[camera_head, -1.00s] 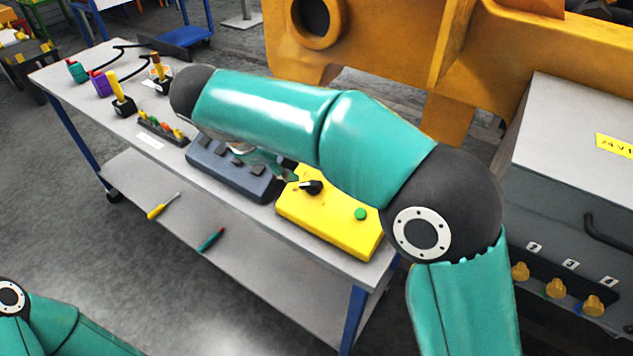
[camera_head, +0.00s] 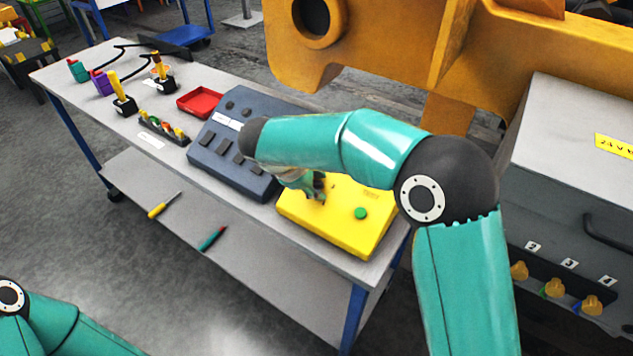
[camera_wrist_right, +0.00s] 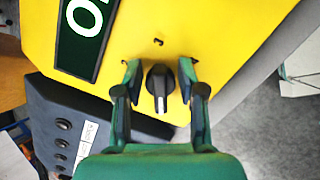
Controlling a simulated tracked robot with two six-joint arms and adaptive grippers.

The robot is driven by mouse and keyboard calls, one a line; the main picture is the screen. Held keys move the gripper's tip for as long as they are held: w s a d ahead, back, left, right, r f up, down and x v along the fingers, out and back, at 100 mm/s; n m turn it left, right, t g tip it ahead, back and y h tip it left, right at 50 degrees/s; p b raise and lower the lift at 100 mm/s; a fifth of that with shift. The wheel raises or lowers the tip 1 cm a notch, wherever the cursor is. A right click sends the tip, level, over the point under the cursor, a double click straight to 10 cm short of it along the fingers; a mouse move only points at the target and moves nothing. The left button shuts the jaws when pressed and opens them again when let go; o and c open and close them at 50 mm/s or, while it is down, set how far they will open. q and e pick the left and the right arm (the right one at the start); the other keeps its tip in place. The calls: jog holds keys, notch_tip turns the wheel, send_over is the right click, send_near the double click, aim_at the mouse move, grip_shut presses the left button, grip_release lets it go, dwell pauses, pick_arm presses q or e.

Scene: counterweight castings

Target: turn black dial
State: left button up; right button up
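The black dial (camera_wrist_right: 160,84) sits on the face of a yellow box (camera_head: 345,236). In the right wrist view it has a white pointer line that points toward my gripper's palm. My right gripper (camera_wrist_right: 160,72) is open, one finger on each side of the dial, with a visible gap on both sides. In the head view the right gripper (camera_head: 317,190) is over the left part of the yellow box, and the dial is hidden behind it. My left gripper is out of view; only part of the left arm shows at lower left.
A green button (camera_head: 361,213) is on the yellow box. A dark display (camera_wrist_right: 84,35) with white letters is on its face. A dark blue console (camera_head: 232,160) stands beside the box. A red tray (camera_head: 200,102) and several small items lie farther along the table.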

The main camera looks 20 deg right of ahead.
jog(key=shift+c, duration=0.3)
grip_shut()
jog(key=shift+f, duration=0.1)
jog(key=shift+s+a+f+m+b, duration=0.1)
jog(key=shift+m+b, duration=0.75)
jog(key=shift+m, duration=0.15)
jog(key=m+b, duration=0.2)
jog(key=m, duration=0.1)
jog(key=shift+s+a+f+m+g, duration=0.1)
jog(key=shift+s+m+g, duration=0.05)
jog(key=shift+m+g, duration=0.15)
jog(key=m+b, duration=0.1)
jog(key=m, duration=0.2)
jog(key=shift+s+a+f+y+b, duration=0.1)
jog(key=shift+a+y+b, duration=0.1)
jog(key=shift+y+b, duration=0.15)
jog(key=shift+a+m+b, duration=0.1)
jog(key=shift+m+b, duration=0.5)
jog(key=shift+m, duration=1)
